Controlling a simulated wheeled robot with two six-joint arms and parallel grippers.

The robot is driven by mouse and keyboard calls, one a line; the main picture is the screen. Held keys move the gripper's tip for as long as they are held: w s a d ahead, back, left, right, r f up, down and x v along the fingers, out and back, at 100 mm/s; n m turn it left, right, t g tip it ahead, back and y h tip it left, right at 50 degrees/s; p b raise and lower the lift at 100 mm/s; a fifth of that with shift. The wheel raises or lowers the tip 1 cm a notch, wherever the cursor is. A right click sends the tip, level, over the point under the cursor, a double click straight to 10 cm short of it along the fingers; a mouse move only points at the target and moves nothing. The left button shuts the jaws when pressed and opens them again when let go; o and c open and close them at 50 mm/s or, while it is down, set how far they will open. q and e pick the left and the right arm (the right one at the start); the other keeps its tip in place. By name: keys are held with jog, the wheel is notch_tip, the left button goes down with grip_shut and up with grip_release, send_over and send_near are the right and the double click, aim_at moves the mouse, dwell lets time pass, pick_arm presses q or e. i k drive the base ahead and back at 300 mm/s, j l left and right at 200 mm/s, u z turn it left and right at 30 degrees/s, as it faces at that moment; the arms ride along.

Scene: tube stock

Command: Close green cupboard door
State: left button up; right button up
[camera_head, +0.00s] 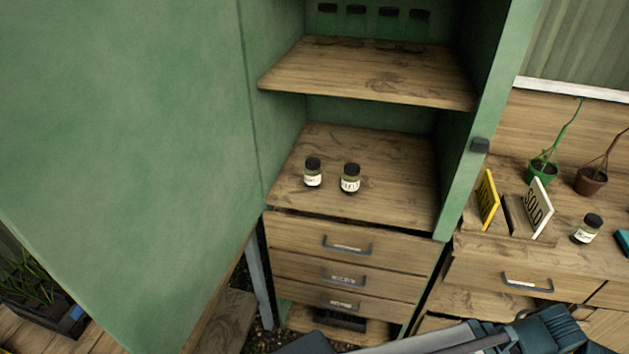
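The green cupboard (505,75) stands open in the middle of the view. Its large green door (120,150) is swung wide out to the left and fills the left side of the picture. Two labelled jars (313,172) (350,179) stand on the lower wooden board (400,190). A dark part of my arm shows at the bottom right. Neither gripper's fingertips are visible.
Three drawers (347,245) below the cupboard are shut. On the wooden counter at right are a yellow sign (488,199), a white SOLD sign (537,208), a jar (586,229), a green pot (541,173) and a brown pot (590,181). A dark planter (45,305) sits at lower left.

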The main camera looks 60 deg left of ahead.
aim_at(128, 172)
jog(key=j+u, duration=0.1)
jog(key=u, duration=0.4)
jog(key=j+u, duration=0.1)
jog(key=u, duration=0.4)
jog(key=i+j+u, duration=0.1)
jog(key=u, duration=0.4)
jog(key=i, duration=0.5)
jog(key=k+u, duration=0.15)
jog(key=k, duration=0.65)
jog(key=k+l+u, duration=0.15)
jog(key=k+u, duration=0.15)
jog(key=k, duration=0.3)
jog(key=k+u, duration=0.3)
jog(key=k, duration=0.25)
